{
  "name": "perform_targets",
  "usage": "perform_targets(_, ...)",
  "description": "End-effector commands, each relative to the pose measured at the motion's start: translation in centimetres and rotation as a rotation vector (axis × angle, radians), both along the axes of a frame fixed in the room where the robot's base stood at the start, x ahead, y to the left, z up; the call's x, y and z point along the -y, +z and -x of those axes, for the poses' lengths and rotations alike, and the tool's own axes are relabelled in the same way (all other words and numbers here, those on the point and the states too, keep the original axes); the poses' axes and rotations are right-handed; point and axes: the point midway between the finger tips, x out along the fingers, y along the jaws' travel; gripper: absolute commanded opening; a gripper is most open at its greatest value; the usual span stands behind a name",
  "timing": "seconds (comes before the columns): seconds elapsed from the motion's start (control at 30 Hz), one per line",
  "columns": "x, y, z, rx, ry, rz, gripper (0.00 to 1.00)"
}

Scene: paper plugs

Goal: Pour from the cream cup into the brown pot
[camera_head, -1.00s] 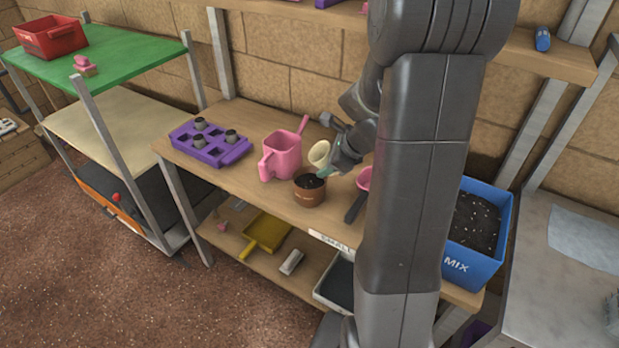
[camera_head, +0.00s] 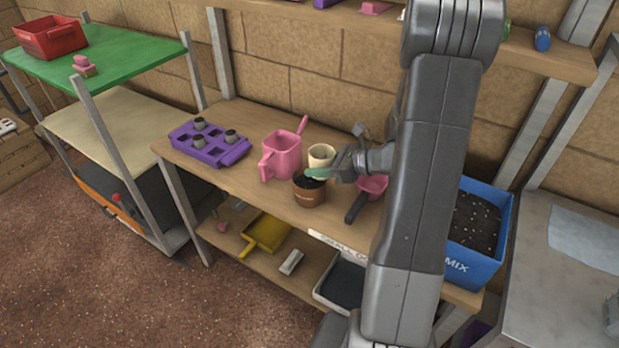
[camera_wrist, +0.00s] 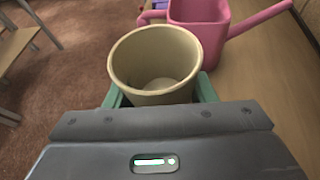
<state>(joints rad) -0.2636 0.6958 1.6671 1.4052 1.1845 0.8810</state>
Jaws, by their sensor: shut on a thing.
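The cream cup (camera_head: 321,155) is held in my gripper (camera_head: 330,172), just behind and above the brown pot. It stands nearly upright in the head view. In the wrist view, the cream cup (camera_wrist: 154,62) sits between the green fingers, its mouth open towards the camera, and its pale inside looks empty. The brown pot (camera_head: 308,194) stands on the bench with dark soil in it; a green finger covers part of its rim. The pot does not show in the wrist view.
A pink watering can (camera_head: 281,156) stands close left of the cup. A pink scoop (camera_head: 372,186) with a dark handle lies to the right. A purple tray (camera_head: 208,146) is further left. A blue mix bin (camera_head: 478,228) stands at right.

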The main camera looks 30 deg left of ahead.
Motion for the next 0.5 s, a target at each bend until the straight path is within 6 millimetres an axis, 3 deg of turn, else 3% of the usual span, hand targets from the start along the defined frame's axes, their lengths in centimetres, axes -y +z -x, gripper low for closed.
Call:
perform_targets(0.17,0.0,0.3,0.0,0.001,0.0,0.001,0.28)
perform_targets(0.5,0.0,3.6,0.0,0.002,0.001,0.002,0.28)
